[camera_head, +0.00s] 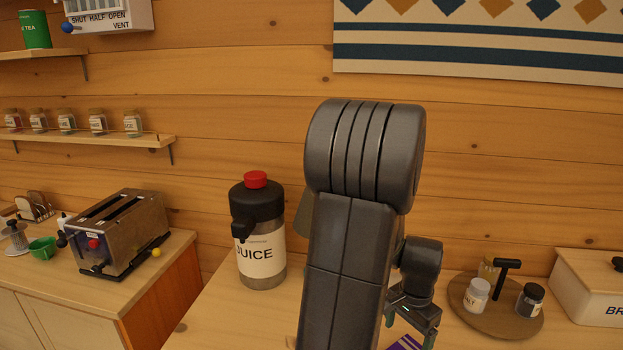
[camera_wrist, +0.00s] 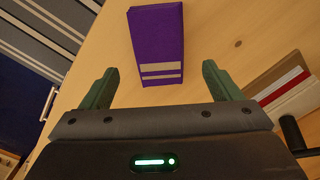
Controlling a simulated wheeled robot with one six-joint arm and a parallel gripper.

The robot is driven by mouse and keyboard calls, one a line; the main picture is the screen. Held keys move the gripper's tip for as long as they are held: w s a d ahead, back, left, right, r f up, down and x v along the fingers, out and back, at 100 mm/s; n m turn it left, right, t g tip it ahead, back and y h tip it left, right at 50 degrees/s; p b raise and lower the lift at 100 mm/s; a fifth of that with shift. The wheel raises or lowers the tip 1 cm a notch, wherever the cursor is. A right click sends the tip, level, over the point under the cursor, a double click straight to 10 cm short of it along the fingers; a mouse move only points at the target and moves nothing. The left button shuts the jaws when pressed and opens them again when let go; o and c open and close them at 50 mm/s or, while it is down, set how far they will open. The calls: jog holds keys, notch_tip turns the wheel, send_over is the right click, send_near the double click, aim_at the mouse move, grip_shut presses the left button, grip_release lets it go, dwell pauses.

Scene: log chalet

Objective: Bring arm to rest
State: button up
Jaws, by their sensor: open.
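My arm (camera_head: 350,230) stands raised in the middle of the head view and hides part of the counter and wall. My gripper (camera_head: 411,325) hangs low at its right side, over the wooden counter. In the wrist view my gripper (camera_wrist: 161,75) has its two green fingers spread wide, with nothing between them. A purple packet (camera_wrist: 156,42) with pale stripes lies beyond the fingertips, apart from them. Only a purple corner (camera_head: 405,343) shows at the bottom of the head view.
A juice dispenser (camera_head: 258,235) stands left of my arm. A round tray (camera_head: 512,325) with jars and a bread box (camera_head: 592,290) are at the right. A toaster (camera_head: 122,233) is on the left counter. Flat red and white items (camera_wrist: 285,92) lie right of the packet.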

aim_at(404, 348)
jog(key=shift+f, duration=2.5)
